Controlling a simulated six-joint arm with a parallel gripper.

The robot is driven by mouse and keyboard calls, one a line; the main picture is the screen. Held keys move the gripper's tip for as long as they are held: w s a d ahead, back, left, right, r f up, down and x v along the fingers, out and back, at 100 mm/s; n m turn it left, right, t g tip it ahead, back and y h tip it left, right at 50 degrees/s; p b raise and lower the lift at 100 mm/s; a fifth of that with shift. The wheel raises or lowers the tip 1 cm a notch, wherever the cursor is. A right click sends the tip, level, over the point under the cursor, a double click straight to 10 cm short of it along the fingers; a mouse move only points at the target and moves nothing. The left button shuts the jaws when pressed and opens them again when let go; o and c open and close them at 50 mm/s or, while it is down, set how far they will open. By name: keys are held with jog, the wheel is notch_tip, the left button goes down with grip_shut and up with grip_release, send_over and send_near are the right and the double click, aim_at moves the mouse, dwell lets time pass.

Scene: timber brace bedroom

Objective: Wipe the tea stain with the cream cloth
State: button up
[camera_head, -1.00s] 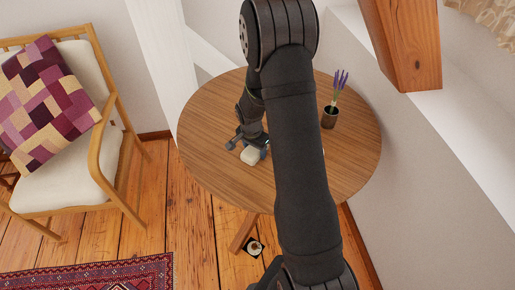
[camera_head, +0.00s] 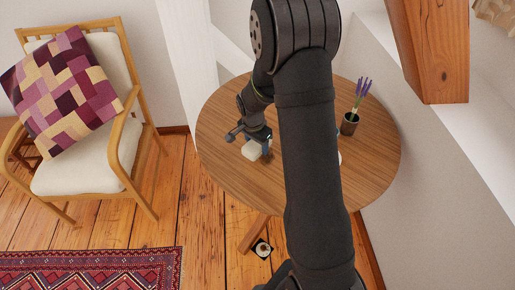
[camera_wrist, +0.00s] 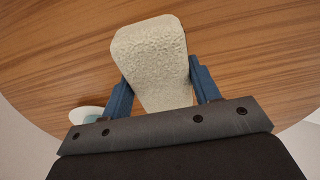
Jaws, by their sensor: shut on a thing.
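The cream cloth (camera_wrist: 152,58) is a thick, pale, fluffy block between the blue fingers of my gripper (camera_wrist: 160,88) in the wrist view. My gripper (camera_head: 258,142) is shut on it. In the head view the cloth (camera_head: 251,150) is low over the left part of the round wooden table (camera_head: 225,165); I cannot tell whether it touches the top. No tea stain shows in either view. My arm hides the middle of the table.
A dark pot with lavender (camera_head: 350,123) stands at the table's right. A white and pale-teal item (camera_wrist: 86,115) is partly hidden by my gripper in the wrist view. A timber brace (camera_head: 431,50) slopes above right. A cushioned chair (camera_head: 85,165) stands left.

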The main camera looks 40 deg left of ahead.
jog(key=shift+r, duration=1.9)
jog(key=w+d+r+n, duration=0.3)
jog(key=w+d+r, duration=0.4)
jog(key=w, duration=0.3)
jog(key=w+d+r+n, duration=0.3)
jog(key=w+d+r, duration=0.35)
jog(key=w, duration=0.35)
jog(key=w+d+f+m, duration=0.1)
jog(key=d+f, duration=0.3)
jog(key=d, duration=0.4)
jog(key=w+d+f+m, duration=0.15)
jog(key=d+f, duration=0.25)
jog(key=d, duration=0.4)
jog(key=s+d+f+m, duration=0.1)
jog(key=d+f, duration=0.2)
jog(key=d, duration=0.1)
jog(key=s+d+f+m, duration=0.1)
jog(key=s+d+f, duration=0.1)
jog(key=d+f, duration=0.2)
jog(key=s+d+f+m, duration=0.1)
jog(key=s+d+f, duration=0.1)
jog(key=d+f, duration=0.2)
jog(key=shift+s+d+f+m, duration=0.1)
jog(key=shift+s+f+m, duration=0.05)
jog(key=shift+f+m, duration=0.1)
